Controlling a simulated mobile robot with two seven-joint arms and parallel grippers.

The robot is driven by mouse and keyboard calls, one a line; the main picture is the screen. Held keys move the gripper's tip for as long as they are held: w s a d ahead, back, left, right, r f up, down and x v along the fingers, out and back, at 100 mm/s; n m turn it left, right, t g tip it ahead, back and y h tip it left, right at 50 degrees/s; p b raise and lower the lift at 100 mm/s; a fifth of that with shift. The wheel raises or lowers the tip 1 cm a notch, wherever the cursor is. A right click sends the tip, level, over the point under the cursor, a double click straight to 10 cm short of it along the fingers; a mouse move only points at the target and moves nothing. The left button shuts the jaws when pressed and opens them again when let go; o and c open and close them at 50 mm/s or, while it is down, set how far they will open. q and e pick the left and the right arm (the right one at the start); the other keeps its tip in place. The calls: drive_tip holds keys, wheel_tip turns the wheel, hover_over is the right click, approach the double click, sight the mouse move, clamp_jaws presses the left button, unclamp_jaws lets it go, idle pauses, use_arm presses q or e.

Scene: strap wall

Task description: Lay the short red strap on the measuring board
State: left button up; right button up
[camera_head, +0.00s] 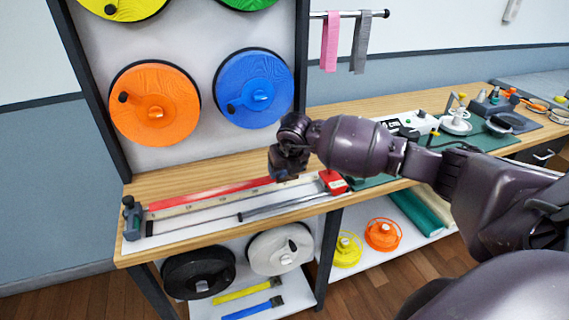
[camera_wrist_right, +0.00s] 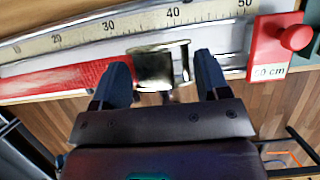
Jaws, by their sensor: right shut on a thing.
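The short red strap (camera_head: 208,193) stretches from beside the dark clamp at the board's left end to my right gripper (camera_head: 286,174). Its metal buckle (camera_wrist_right: 162,67) sits between the fingers of my right gripper (camera_wrist_right: 162,84), which is shut on it. The strap also shows in the right wrist view (camera_wrist_right: 65,78). The measuring board (camera_head: 180,227) lies along the bench, with its scale (camera_wrist_right: 120,26) beside the strap. The held end seems to be over the board; I cannot tell whether the strap touches it. My left gripper is not in view.
A red stop block (camera_head: 334,182) with a knob stands at the board's right end; the dark clamp (camera_head: 131,217) stands at the left. Orange (camera_head: 153,104) and blue (camera_head: 253,88) reels hang behind. Tools crowd the bench to the right.

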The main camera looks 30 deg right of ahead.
wheel_tip(320, 180, down, 3)
drive_tip(key=shift+b, duration=0.65)
drive_tip(key=shift+f+b, duration=0.4)
drive_tip(key=shift+f, duration=0.75)
drive_tip(key=shift+f+b, duration=0.55)
drive_tip(key=shift+f, duration=0.3)
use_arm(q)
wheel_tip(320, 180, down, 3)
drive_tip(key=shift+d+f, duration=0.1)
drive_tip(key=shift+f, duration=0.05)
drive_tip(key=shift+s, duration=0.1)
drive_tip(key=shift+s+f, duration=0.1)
use_arm(e)
drive_tip(key=o, duration=1.1)
drive_tip(key=shift+r, duration=0.1)
